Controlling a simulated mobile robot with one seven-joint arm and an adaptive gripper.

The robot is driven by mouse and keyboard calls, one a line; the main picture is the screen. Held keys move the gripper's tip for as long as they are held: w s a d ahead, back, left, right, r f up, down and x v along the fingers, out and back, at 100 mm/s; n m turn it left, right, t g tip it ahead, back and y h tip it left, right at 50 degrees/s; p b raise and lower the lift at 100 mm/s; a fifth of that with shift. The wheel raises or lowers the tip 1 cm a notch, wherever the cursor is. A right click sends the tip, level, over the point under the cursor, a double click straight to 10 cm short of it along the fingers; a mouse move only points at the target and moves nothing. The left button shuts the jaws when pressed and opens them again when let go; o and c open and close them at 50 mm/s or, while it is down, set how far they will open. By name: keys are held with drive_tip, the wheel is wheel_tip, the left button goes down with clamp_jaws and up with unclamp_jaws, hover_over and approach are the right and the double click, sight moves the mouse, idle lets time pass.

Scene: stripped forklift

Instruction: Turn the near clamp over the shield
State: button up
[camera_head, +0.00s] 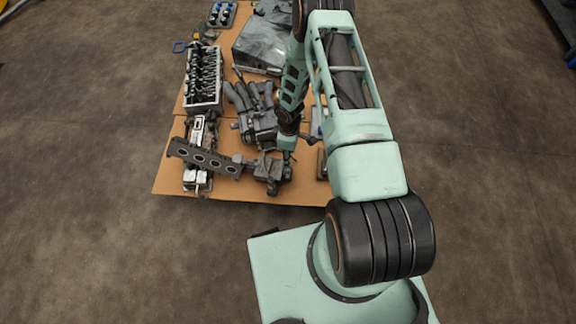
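My gripper (287,160) is small in the head view, pointing down at the near part of the cardboard. It is beside or over a dark grey metal part (266,170), and I cannot tell whether it touches it. The finger gap is too small to make out. A dark flat bar with several round holes (205,158) lies across a pale metal part and reaches toward the dark part. I cannot make out for sure which piece is the near clamp or the shield. A grey sheet-like cover (262,45) lies at the far end, partly hidden by my arm.
Brown cardboard (240,190) carries the parts. My arm hides the right side.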

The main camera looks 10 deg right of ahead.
sight(289, 170)
wheel_tip(289, 170, down, 10)
drive_tip(key=shift+r+b, duration=0.1)
drive_tip(key=shift+b, duration=1.1)
clamp_jaws()
